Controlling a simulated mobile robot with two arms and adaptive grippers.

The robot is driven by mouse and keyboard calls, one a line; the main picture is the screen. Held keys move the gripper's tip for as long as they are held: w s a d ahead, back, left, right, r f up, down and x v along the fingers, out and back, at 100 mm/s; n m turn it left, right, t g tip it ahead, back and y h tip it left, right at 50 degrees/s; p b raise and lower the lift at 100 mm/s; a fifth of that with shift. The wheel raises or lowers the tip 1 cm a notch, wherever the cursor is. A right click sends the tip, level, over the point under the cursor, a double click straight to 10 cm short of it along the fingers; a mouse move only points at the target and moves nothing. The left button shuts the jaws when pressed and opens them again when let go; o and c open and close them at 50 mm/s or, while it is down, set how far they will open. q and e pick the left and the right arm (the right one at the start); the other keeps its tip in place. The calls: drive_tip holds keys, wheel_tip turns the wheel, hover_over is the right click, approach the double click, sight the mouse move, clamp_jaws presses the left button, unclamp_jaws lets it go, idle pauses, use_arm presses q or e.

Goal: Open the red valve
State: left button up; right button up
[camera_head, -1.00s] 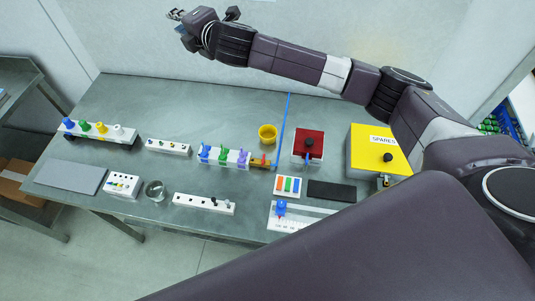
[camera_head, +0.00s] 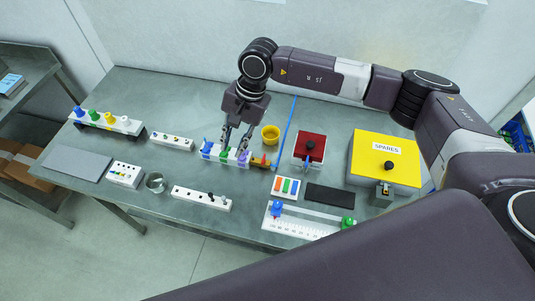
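A white valve block (camera_head: 232,160) stands in the middle of the table, with a blue valve handle (camera_head: 207,146), a green one (camera_head: 223,153) and a purple one (camera_head: 243,158) in a row. A small red and orange part (camera_head: 261,162) sits at the block's right end; it looks like the red valve, but is too small to tell its setting. My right gripper (camera_head: 232,146) points down over the block. Its two fingers are spread, near the green and purple handles and left of the red part. Contact cannot be told. My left gripper is out of view.
A yellow cup (camera_head: 270,134) stands behind the red part, beside a blue line (camera_head: 287,131). A red box with a black knob (camera_head: 309,147) and a yellow SPARES box (camera_head: 384,170) are at right. A colored-strip panel (camera_head: 286,187) lies in front.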

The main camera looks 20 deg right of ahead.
sight(264, 157)
drive_tip(key=d+h, duration=0.1)
drive_tip(key=d, duration=0.1)
drive_tip(key=d+f+h, duration=0.1)
drive_tip(key=d, duration=0.2)
drive_tip(key=d+n+h, duration=0.1)
drive_tip(key=d, duration=0.2)
drive_tip(key=shift+w+d+f, duration=0.1)
drive_tip(key=shift+d+f, duration=0.05)
drive_tip(key=shift+f, duration=0.2)
drive_tip(key=shift+d+f+h, duration=0.15)
drive_tip(key=shift+f+h, duration=0.1)
drive_tip(key=shift+h, duration=0.05)
wheel_tip(264, 157, down, 6)
drive_tip(key=p, duration=0.3)
drive_tip(key=shift+f, duration=0.65)
clamp_jaws()
